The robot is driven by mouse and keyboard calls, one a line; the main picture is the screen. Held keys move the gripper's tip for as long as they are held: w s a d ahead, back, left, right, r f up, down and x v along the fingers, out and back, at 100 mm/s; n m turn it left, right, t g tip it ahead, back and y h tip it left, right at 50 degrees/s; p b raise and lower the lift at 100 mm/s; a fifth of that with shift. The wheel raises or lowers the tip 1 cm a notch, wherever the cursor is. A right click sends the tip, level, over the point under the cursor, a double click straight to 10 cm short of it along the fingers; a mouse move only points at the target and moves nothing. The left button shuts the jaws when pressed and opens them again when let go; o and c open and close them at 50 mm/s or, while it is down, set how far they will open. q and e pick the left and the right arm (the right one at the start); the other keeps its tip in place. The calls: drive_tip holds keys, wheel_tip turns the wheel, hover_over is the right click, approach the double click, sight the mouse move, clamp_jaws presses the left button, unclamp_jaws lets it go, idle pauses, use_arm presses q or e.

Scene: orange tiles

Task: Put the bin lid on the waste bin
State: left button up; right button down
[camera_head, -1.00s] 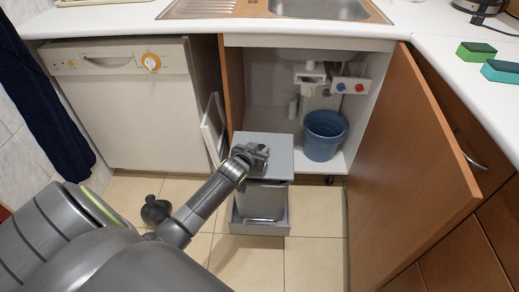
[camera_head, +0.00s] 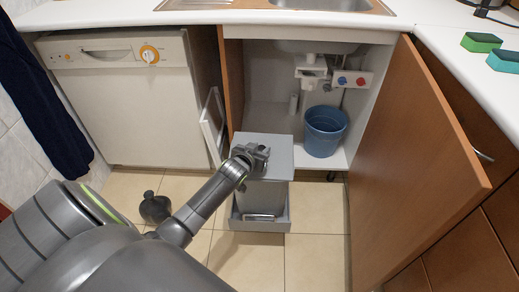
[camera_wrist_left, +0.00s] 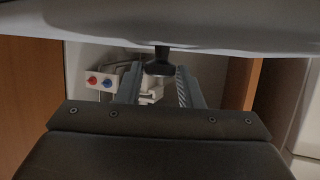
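The bin lid (camera_head: 277,144) is a flat grey panel at the top of the grey waste bin (camera_head: 263,198) in the head view. I cannot tell whether it rests on the rim or is a little above it. My left gripper (camera_head: 260,156) is over the lid. In the left wrist view the lid (camera_wrist_left: 170,30) crosses the top, and its black knob (camera_wrist_left: 159,67) lies between my two fingers, with small gaps on both sides. The left gripper looks open around the knob. My right gripper is not in view.
The bin stands in a grey tray (camera_head: 280,221) before the open cupboard. A blue bucket (camera_head: 324,132) stands inside on the right. The open wooden door (camera_head: 420,170) bounds the right side, the dishwasher (camera_head: 120,110) the left. Tiled floor (camera_head: 318,210) is free beside the bin.

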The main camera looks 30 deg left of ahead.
use_arm(q)
drive_tip(key=o, duration=0.4)
drive_tip(key=shift+c, duration=0.2)
drive_tip(key=shift+s+r, duration=0.1)
drive_tip(key=shift+s, duration=0.15)
drive_tip(key=p+v, duration=0.4)
drive_tip(key=v, duration=1.3)
drive_tip(key=shift+p, duration=0.3)
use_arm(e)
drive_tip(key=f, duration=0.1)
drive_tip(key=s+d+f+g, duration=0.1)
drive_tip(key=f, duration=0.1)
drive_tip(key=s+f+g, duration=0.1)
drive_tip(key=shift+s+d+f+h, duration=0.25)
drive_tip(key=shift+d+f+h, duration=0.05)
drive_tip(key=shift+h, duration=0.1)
